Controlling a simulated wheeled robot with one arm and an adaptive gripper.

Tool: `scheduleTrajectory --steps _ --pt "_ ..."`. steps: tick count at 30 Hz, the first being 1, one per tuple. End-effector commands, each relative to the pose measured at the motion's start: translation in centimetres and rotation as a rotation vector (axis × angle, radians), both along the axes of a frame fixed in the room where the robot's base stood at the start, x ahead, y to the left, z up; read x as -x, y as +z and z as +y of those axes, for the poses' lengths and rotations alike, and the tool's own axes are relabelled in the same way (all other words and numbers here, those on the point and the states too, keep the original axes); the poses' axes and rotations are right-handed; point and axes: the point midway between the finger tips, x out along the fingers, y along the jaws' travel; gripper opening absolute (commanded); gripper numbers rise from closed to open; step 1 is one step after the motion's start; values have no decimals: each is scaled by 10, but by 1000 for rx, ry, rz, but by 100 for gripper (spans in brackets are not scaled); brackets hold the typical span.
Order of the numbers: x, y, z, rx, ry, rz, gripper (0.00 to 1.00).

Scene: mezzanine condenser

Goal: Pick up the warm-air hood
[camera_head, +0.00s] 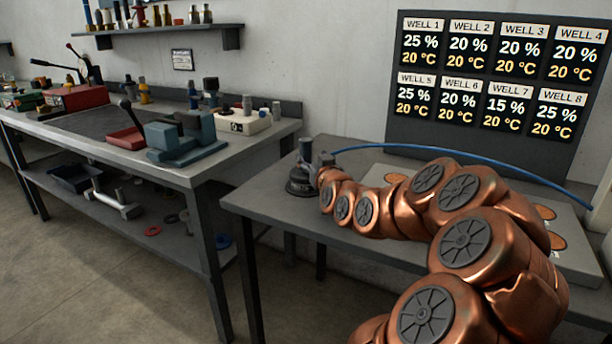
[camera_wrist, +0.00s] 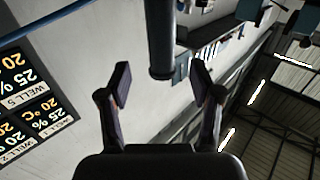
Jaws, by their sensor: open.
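What looks like the warm-air hood (camera_head: 301,186) is a dark grey, round, stepped piece with an upright post, standing at the left end of the grey table. My gripper (camera_head: 319,170) is at the end of my copper arm, close beside the hood on its right; its fingers are small and hard to make out there. In the wrist view my gripper (camera_wrist: 161,75) is open, with its two dark fingers apart. A dark cylinder (camera_wrist: 160,35), possibly the hood's post, comes down from the top edge and ends between the fingertips. Gaps show on both sides of it.
A blue hose (camera_head: 450,150) arches over the table (camera_head: 270,205) towards the right. A pale panel (camera_head: 580,250) with copper discs lies partly behind my arm. The well display (camera_head: 490,90) stands behind. A cluttered workbench (camera_head: 200,170) is at left, with floor between.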

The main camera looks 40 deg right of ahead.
Motion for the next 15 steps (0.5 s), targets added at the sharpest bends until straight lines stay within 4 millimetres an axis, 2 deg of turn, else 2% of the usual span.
scheduleTrajectory --steps 8,15 --pt "-18 -2 -7 -4 2 3 64" --pt "-43 -2 -20 -2 2 1 64"
